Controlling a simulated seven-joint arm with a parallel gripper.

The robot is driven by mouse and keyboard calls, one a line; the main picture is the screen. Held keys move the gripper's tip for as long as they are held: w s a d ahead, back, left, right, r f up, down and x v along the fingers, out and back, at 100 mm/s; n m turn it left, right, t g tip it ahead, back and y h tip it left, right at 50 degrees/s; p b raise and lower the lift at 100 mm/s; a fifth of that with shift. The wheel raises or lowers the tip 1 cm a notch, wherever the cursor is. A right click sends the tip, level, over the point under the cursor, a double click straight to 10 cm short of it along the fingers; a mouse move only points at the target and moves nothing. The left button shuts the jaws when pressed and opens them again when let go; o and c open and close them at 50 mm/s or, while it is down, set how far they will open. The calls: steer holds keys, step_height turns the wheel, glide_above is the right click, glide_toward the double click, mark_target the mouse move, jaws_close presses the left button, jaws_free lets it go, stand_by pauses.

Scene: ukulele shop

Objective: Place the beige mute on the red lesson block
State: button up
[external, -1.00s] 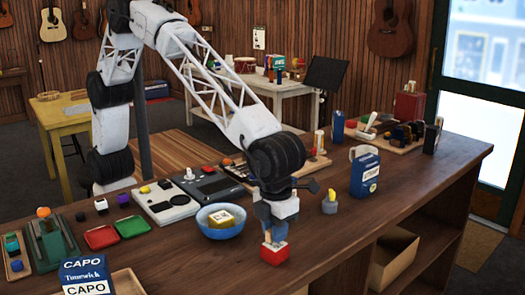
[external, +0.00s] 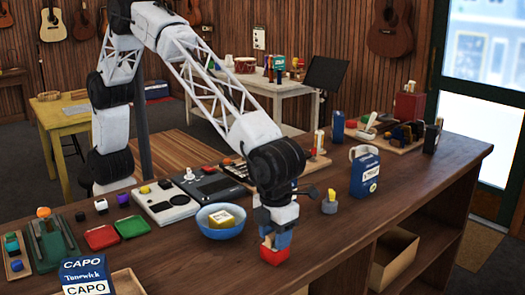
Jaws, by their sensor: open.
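The red lesson block (external: 274,257) sits near the front edge of the dark wooden counter. My gripper (external: 275,243) points down right over it, with its fingers open close to the block's top. A small pale beige patch (external: 269,241) shows between the fingers at the top of the block. It looks like the beige mute, mostly hidden by the fingers. Whether it touches the fingers cannot be told.
A blue bowl (external: 220,231) with a yellow item stands just left of my gripper. A grey piece with a yellow top (external: 329,203) and a blue box (external: 364,176) stand to the right. The counter front right of the block is clear.

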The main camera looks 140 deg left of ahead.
mark_target(274, 233)
steer(key=shift+r, duration=0.1)
step_height(274, 233, up, 12)
stand_by(0.8)
steer(key=shift+r, duration=0.1)
stand_by(0.6)
steer(key=s+d+r+n, duration=0.3)
steer(key=s, duration=0.7)
steer(key=s+d+r+n+t, duration=0.1)
steer(key=s+d+r+n, duration=0.15)
steer(key=s, duration=0.65)
steer(key=s+d+r+n, duration=0.2)
steer(key=s+n, duration=0.1)
steer(key=s, duration=0.7)
steer(key=s+d+f+n, duration=0.1)
steer(key=s+f+n, duration=0.1)
steer(key=s, duration=0.7)
steer(key=s+d+f+n+t, duration=0.1)
steer(key=s+f+n, duration=0.2)
steer(key=s, duration=0.7)
steer(key=s+d+f+n, duration=0.1)
steer(key=s+n, duration=0.3)
steer(key=s, duration=0.5)
steer(key=shift+s+d+f+t, duration=0.3)
steer(key=shift+d+f, duration=0.1)
steer(key=shift+f, duration=0.45)
